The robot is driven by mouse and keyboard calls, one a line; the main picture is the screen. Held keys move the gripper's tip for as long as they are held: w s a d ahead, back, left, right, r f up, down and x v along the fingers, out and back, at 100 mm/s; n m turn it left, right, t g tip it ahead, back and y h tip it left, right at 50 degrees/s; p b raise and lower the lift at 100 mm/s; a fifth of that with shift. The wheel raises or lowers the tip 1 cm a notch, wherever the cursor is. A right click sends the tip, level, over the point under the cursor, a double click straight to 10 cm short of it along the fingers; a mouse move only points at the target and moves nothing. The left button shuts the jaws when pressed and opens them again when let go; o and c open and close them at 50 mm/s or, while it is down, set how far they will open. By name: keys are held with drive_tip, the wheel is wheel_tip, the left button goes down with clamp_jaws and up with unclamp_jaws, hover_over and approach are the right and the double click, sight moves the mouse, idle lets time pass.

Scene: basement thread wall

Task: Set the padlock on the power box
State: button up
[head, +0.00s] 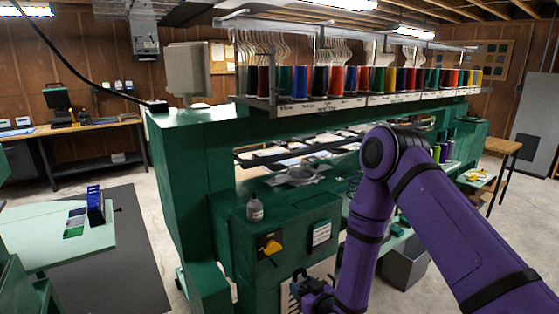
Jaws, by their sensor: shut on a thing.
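A green box (291,226) on the front of the machine looks like the power box. It has a yellow handle (272,246) on a dark plate and a white label (321,233). My gripper (300,287) is low at the bottom edge of the head view, in front of a pale panel below the yellow handle and to its right. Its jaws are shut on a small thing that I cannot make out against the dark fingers. I cannot clearly pick out the padlock anywhere in this view.
A bottle (255,208) stands on the green box. Above is a rack of coloured thread spools (335,78). A pale green table (60,236) with a blue box (95,205) is at left. A grey bin (404,266) stands at right behind my arm.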

drive_tip(key=d+r+m+t+h, duration=0.2)
drive_tip(key=d+m+h, duration=0.4)
drive_tip(key=d, duration=1.7)
drive_tip(key=shift+w+d+r+h, duration=0.3)
drive_tip(key=shift+r+h, duration=0.25)
drive_tip(key=shift+h, duration=0.35)
